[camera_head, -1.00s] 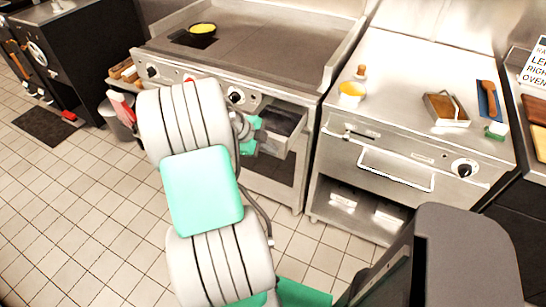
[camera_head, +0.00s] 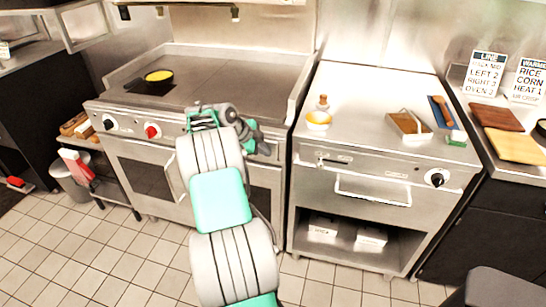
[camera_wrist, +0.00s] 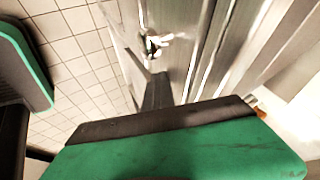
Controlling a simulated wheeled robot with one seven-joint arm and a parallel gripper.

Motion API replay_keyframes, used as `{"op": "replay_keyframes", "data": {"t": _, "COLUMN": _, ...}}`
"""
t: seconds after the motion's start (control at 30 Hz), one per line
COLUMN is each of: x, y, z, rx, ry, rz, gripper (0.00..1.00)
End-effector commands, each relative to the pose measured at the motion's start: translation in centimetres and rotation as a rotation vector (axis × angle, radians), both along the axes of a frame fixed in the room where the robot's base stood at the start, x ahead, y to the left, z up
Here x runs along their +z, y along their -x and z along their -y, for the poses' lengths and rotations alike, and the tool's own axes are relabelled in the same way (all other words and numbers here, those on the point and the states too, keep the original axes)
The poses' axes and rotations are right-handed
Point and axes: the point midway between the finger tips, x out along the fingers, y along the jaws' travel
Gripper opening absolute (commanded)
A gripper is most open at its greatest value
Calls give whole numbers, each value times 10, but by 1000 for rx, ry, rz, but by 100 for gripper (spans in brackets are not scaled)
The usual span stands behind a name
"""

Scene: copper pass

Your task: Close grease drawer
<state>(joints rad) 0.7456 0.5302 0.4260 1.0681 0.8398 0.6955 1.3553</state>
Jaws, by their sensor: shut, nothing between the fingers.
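The grease drawer's place is on the front of the griddle range (camera_head: 215,62), right of its red knob. My arm and gripper cover much of it in the head view, and I see no drawer box sticking out there now. My gripper (camera_head: 260,142) is shut and empty, close in front of the range's right front panel. Whether it touches the drawer front is hidden. In the wrist view, green and dark gripper parts fill the lower edge, with a blurred steel front and a knob (camera_wrist: 154,43) beyond.
A steel counter unit (camera_head: 372,170) with a bar handle and open shelf stands to the right. It carries a yellow bowl (camera_head: 319,120) and a tray (camera_head: 410,125). A bin (camera_head: 72,178) stands left. The tiled floor in front is clear.

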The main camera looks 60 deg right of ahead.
Motion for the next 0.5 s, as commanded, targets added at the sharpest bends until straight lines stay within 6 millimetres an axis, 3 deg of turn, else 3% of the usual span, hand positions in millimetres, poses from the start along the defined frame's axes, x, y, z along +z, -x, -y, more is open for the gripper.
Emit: {"op": "replay_keyframes", "data": {"t": 0.5, "x": 2, "y": -2, "z": 5, "rx": 5, "ry": 12, "rz": 6, "gripper": 0}}
